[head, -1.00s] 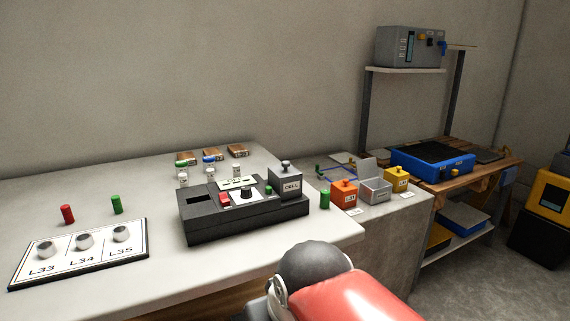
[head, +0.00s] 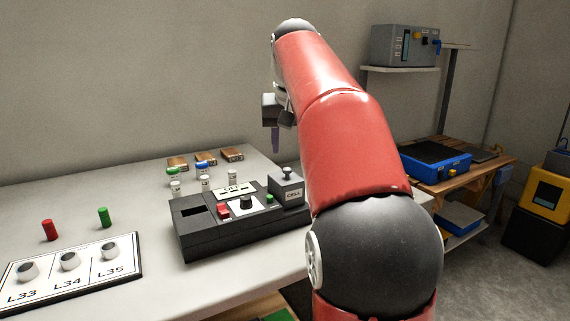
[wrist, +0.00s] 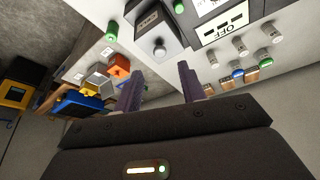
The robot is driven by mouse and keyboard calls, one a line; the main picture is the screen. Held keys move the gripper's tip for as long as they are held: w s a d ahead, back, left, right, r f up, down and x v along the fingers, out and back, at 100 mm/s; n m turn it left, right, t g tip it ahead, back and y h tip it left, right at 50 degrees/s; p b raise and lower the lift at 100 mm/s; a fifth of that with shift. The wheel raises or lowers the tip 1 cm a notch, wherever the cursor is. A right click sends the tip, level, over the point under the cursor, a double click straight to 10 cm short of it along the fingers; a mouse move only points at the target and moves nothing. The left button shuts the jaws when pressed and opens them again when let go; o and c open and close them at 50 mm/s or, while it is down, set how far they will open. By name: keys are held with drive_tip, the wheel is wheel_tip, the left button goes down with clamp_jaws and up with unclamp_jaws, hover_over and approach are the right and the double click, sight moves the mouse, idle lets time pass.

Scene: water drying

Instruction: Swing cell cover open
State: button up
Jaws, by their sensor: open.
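The cell cover (head: 287,188) is a grey box with a CELL label and a round knob on top. It sits closed at the right end of the black instrument (head: 190,240) on the table. In the wrist view the cover (wrist: 152,30) and its knob lie beyond my fingertips. My gripper (head: 275,138) hangs above and behind the instrument, its purple fingers pointing down, partly hidden by my arm. In the wrist view my gripper (wrist: 158,75) has its two purple fingers spread apart with nothing between them. They are clear of the cover.
Several capped vials (head: 203,168) stand behind the instrument, with wooden blocks (head: 205,158) farther back.

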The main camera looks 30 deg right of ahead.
sight(287, 168)
drive_tip(key=b+x, duration=0.1)
drive_tip(key=x, duration=0.5)
drive_tip(key=shift+w+f, duration=0.1)
drive_tip(key=shift+f, duration=0.3)
clamp_jaws()
